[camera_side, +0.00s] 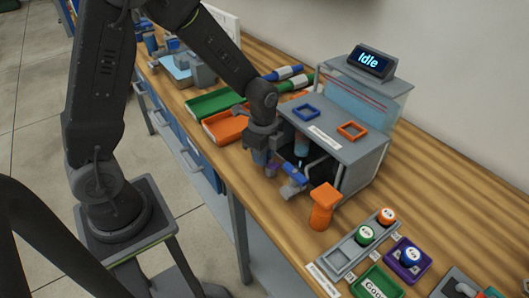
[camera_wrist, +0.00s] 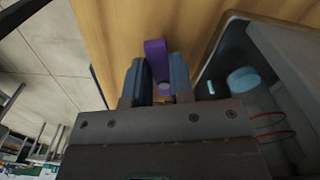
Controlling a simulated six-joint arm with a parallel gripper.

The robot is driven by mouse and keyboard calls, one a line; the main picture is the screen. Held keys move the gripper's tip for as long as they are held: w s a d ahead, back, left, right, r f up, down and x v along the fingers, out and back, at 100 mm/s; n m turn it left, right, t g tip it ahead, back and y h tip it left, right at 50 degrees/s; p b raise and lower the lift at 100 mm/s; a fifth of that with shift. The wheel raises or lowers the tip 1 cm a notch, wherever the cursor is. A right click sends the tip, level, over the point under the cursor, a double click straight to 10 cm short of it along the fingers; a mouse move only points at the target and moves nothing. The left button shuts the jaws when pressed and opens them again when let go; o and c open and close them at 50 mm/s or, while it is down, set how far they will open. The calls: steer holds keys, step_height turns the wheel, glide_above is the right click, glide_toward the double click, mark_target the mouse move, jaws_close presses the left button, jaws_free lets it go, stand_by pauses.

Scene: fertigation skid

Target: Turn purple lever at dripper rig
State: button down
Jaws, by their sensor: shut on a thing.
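The purple lever (camera_wrist: 154,50) shows in the wrist view between the two blue-grey fingers of my gripper (camera_wrist: 158,82). The fingers are shut on it, and its upper end sticks out beyond them. In the side view my gripper (camera_side: 266,158) points down at the front left of the dripper rig (camera_side: 345,152). The lever is mostly hidden there by the fingers. The rig is a grey cabinet with a clear blue tank and a display (camera_side: 371,61) reading "Idle". A light blue round piece (camera_wrist: 243,79) shows inside it in the wrist view.
A blue fitting (camera_side: 293,186) and an orange bottle-like piece (camera_side: 323,205) stand close to my gripper. A green tray (camera_side: 213,102) and an orange tray (camera_side: 224,127) lie to the left. A grey rack (camera_side: 338,262) with capped vials lies at the front right.

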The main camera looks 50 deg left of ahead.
stand_by(0.3)
steer(key=c, duration=1)
jaws_free()
step_height(320, 180, up, 14)
steer(key=shift+f, duration=0.1)
